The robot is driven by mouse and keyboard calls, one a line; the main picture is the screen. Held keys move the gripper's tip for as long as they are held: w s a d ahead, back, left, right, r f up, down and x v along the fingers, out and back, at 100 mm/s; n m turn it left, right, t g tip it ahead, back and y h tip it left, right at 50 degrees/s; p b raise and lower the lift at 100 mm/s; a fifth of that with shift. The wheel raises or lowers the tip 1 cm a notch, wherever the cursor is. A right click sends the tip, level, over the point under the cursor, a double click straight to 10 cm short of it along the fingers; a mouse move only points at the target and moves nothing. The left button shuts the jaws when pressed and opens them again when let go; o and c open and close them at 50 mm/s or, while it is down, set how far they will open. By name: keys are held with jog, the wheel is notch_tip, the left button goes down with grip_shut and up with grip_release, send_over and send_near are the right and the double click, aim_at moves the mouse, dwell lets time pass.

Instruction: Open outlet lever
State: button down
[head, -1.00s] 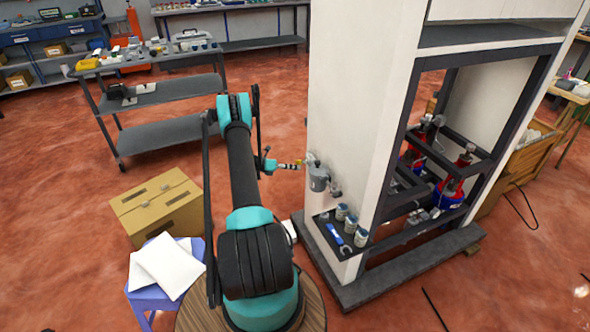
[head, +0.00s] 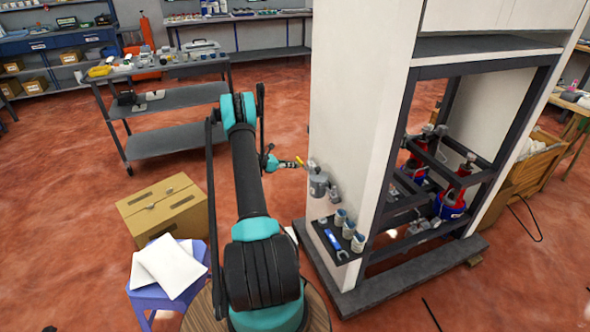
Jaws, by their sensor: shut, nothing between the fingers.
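The dispenser is a tall pale cabinet (head: 350,130). A grey outlet fitting (head: 318,185) sticks out from its left face. A small yellow piece, which looks like the outlet lever (head: 299,160), shows just up and left of the fitting. My gripper (head: 293,164) is shut and empty, with its tips right beside the yellow piece. It is too small to tell whether they touch. How far the lever is turned cannot be told.
A small shelf (head: 325,247) below the outlet holds several small cups (head: 348,229) and a blue wrench (head: 336,243). A cardboard box (head: 165,208) and a blue stool (head: 170,296) stand left of my arm. A grey cart (head: 165,101) stands behind. Floor between cart and cabinet is clear.

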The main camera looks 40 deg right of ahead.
jog(key=shift+w+d+r, duration=0.1)
jog(key=shift+w+r, duration=0.05)
jog(key=shift+r, duration=0.25)
dwell(0.3)
jog(key=w+a, duration=0.2)
jog(key=a, duration=0.7)
jog(key=shift+w+f, duration=0.4)
jog(key=shift+f, duration=0.05)
